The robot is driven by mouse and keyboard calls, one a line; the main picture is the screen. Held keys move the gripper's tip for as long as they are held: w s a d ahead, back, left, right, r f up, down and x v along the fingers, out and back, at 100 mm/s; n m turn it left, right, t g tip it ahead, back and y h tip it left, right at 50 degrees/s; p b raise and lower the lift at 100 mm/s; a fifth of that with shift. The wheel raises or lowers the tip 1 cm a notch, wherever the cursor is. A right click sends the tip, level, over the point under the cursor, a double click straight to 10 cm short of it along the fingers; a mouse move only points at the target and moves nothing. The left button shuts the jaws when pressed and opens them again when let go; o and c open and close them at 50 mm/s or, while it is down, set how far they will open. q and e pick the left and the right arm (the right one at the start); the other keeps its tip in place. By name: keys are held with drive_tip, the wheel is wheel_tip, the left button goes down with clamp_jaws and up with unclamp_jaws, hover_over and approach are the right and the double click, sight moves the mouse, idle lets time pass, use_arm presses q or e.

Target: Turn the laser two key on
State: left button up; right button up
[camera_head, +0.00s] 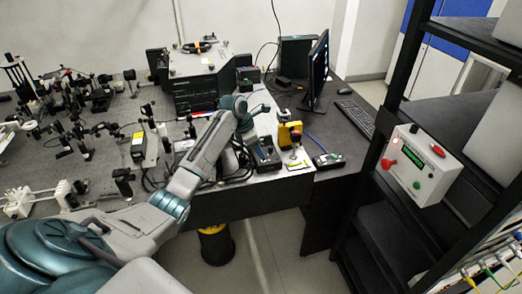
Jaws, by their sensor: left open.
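My left arm reaches in from the lower left over the bench (258,193). My right gripper is not in view.
A yellow-and-black device (290,135) stands just right of the gripper. A monitor (318,70) and keyboard (355,118) are behind it. Dense optics (75,100) fill the bench's left. A white control box (418,165) with red and green buttons is on the black rack at right.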

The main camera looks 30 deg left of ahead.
use_arm(q)
drive_tip(key=shift+x, duration=1.6)
drive_tip(key=shift+c, duration=0.2)
clamp_jaws()
drive_tip(key=shift+p, duration=0.3)
